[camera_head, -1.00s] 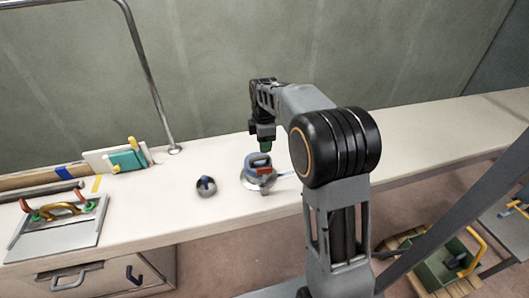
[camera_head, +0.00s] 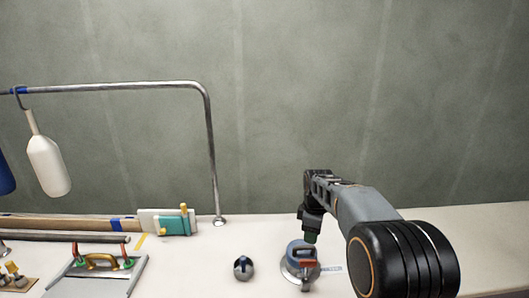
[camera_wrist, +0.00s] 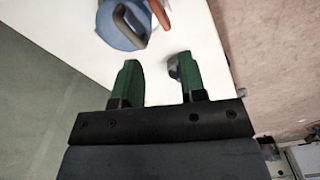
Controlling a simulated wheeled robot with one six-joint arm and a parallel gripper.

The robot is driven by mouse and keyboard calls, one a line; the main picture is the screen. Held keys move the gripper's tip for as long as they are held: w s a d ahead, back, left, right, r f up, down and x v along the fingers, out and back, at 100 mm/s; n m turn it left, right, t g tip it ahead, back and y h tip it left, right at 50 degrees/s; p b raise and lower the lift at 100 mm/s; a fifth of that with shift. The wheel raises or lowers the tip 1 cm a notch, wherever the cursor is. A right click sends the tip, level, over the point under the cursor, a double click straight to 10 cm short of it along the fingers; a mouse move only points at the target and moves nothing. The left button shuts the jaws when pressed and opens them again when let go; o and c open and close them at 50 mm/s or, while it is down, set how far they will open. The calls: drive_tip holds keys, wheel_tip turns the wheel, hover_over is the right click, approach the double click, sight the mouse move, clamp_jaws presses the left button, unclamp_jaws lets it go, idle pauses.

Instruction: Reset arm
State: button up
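My arm reaches out over the white bench from the lower right. My gripper (camera_head: 311,238) hangs just above and behind a blue device with an orange-red part (camera_head: 300,252) on a round silver base. In the wrist view my gripper (camera_wrist: 160,82) has its two green fingers apart, with nothing between them. The blue device (camera_wrist: 122,28), with its grey handle, lies beyond the fingertips, apart from them. A dark round object with a blue top (camera_wrist: 173,66) shows partly behind the right finger; it also stands on the bench in the head view (camera_head: 244,268).
A metal rail (camera_head: 209,140) rises from the bench, with a white bottle-shaped float (camera_head: 47,165) hanging at left. A teal block (camera_head: 174,226), a grey plate with an orange handle (camera_head: 97,275) and wooden strips lie left. The bench's right side is clear.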

drive_tip(key=s+r+m+t+p, duration=0.2)
drive_tip(key=s+m, duration=1.1)
drive_tip(key=s, duration=1)
drive_tip(key=shift+r+t, duration=0.65)
drive_tip(key=shift+t, duration=0.05)
drive_tip(key=shift+a, duration=0.1)
